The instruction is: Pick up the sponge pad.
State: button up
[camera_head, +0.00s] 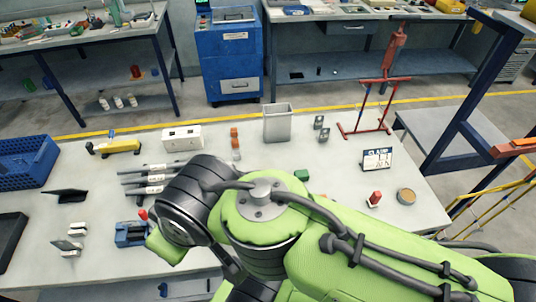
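A small green block (301,175) lies on the light grey table (330,205), just above my green arm in the picture. It looks like the sponge pad, but it is too small for me to be sure. My arm crosses the front of the table from the lower right and covers part of the tabletop. I cannot make out my gripper; its fingers do not show, and I cannot see it touching the block.
Behind the block stand a grey bin (277,125) and a red stand (372,115). A small sign (377,159), a round tin (406,196) and a red-topped block (374,199) are to its right. A blue crate (28,162) is far left.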

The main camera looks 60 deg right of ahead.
aim_at(372, 202)
jog(key=z, duration=3.6)
